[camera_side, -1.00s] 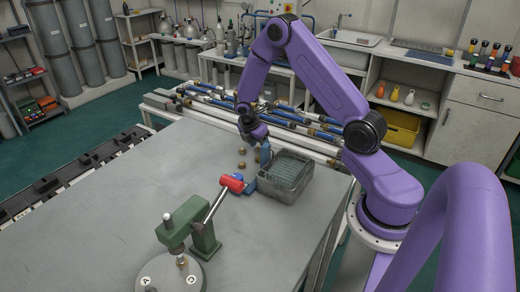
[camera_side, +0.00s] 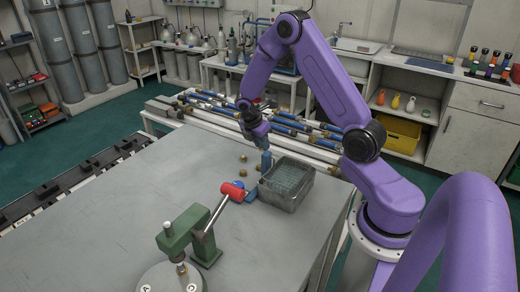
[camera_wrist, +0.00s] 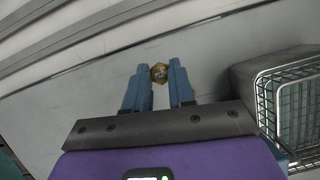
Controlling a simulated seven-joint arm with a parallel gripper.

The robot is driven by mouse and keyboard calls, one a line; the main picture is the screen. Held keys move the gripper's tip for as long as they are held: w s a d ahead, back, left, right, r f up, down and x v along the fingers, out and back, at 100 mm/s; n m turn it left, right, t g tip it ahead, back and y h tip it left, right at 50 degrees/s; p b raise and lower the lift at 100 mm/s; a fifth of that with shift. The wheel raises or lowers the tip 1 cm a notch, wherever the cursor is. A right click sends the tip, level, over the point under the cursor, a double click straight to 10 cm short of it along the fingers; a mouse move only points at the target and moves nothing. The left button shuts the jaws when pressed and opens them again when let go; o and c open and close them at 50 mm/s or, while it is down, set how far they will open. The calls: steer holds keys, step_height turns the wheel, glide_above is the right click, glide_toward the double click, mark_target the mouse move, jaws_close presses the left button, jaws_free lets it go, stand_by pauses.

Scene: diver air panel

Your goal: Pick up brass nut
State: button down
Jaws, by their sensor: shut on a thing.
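A brass nut (camera_wrist: 159,73) sits between the tips of my two blue fingers in the wrist view. My gripper (camera_wrist: 160,76) is shut on it, one finger on each side. In the side view my gripper (camera_side: 266,165) points down at the table's far part, just left of the wire basket. The held nut cannot be made out there. Other small brass nuts (camera_side: 243,158) lie on the grey table to the left of my fingers.
The wire basket (camera_side: 290,196) stands close to the right of my gripper; it also shows in the wrist view (camera_wrist: 262,80). A red-ended lever (camera_side: 232,191) and green press (camera_side: 185,235) stand nearer. Blue pipes (camera_side: 290,132) lie behind. The table's left (camera_side: 100,225) is clear.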

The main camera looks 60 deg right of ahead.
steer(key=s+a+r, duration=0.2)
steer(key=s+r, duration=0.2)
steer(key=s, duration=0.2)
steer(key=s+a+r, duration=0.3)
steer(key=s+r, duration=0.2)
steer(key=s, duration=0.1)
steer(key=shift+a, duration=0.25)
stand_by(0.5)
